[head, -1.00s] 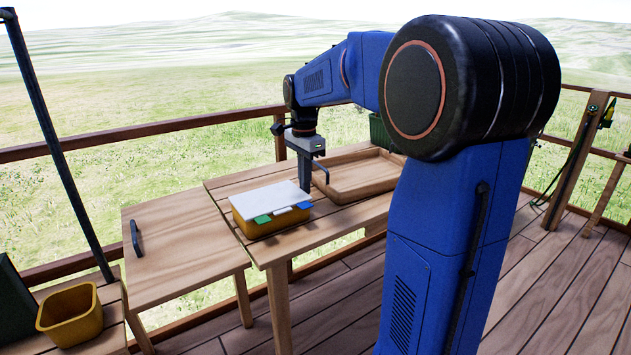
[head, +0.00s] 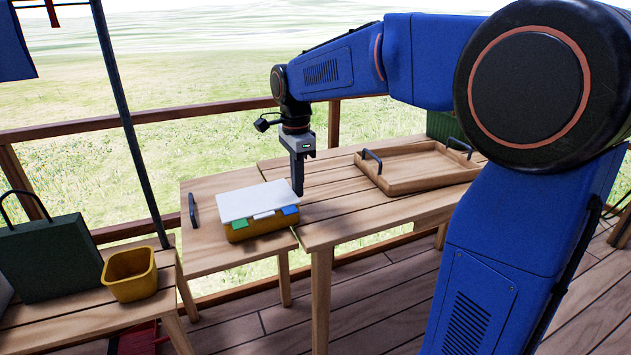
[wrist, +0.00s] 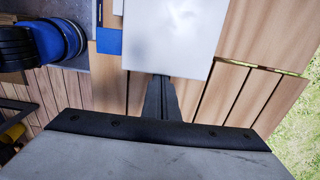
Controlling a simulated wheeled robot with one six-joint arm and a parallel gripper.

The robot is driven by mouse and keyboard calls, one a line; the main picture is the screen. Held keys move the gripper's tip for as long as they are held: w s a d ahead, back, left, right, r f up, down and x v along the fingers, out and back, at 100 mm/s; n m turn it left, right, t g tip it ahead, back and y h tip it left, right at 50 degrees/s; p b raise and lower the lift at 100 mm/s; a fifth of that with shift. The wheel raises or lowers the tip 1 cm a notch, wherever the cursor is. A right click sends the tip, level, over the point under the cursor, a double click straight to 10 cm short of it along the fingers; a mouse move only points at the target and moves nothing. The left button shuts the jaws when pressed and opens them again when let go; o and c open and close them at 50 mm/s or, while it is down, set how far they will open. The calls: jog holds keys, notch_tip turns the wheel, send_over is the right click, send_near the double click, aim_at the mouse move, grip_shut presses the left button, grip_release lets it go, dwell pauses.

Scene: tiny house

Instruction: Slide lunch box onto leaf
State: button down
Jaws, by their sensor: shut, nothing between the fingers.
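The lunch box (head: 258,222), yellow with a white lid and green, white and blue clips, sits upright. Most of it is over the leaf (head: 215,258), the lower-left wooden panel with a black handle. My gripper (head: 298,188) is shut and empty, pointing down at the box's right side. In the wrist view, the shut fingers (wrist: 160,98) are right against or very near the white lid (wrist: 172,35); contact is unclear.
The main table (head: 335,215) carries a wooden tray (head: 425,170) with black handles at right. A yellow bin (head: 130,280) and a dark green bag (head: 50,265) stand on a bench at left. A dark pole rises behind that bench. The leaf's left part is clear.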

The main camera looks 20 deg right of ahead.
aim_at(282, 192)
jog(key=shift+s+a, duration=0.1)
jog(key=shift+a, duration=2.1)
jog(key=shift+d, duration=0.1)
